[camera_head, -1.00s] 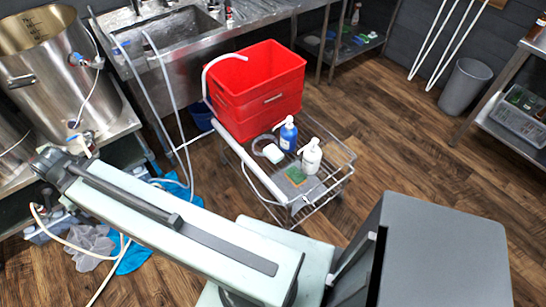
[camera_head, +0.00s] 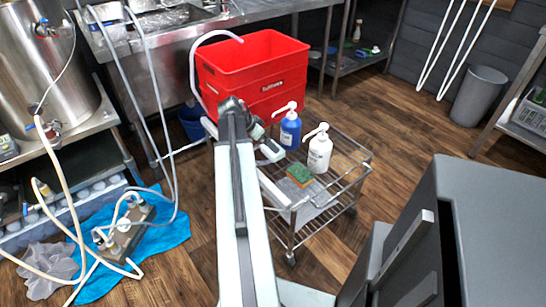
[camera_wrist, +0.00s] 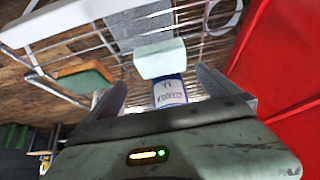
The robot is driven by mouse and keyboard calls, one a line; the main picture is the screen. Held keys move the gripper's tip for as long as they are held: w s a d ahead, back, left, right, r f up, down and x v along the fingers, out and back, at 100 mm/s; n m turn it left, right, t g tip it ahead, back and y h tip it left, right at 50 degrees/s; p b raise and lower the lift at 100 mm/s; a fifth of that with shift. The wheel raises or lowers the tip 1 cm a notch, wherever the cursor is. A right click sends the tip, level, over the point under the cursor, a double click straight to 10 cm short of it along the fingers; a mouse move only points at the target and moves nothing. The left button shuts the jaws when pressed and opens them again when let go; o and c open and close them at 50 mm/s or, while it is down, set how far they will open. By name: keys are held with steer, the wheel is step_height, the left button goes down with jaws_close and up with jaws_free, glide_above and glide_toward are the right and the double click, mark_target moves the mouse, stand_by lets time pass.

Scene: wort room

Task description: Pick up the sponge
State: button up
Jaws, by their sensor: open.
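In the head view my arm reaches up to the cart's left side, and the fingers are mostly hidden there.
A blue pump bottle (camera_head: 290,131) and a white pump bottle (camera_head: 319,152) stand behind the sponge. A large red crate (camera_head: 255,75) sits at the cart's back. Hoses and a blue sheet (camera_head: 160,240) lie at left.

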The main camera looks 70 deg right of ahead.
steer(key=shift+b+x, duration=0.65)
steer(key=shift+x, duration=0.45)
steer(key=b+x, duration=0.3)
steer(key=w+b+x, duration=0.1)
steer(key=x, duration=0.1)
steer(key=shift+a+f+b, duration=0.2)
steer(key=shift+f+b, duration=0.1)
steer(key=shift+s+d, duration=0.1)
steer(key=shift+s, duration=0.05)
steer(key=shift+r, duration=0.1)
steer(key=c, duration=1.1)
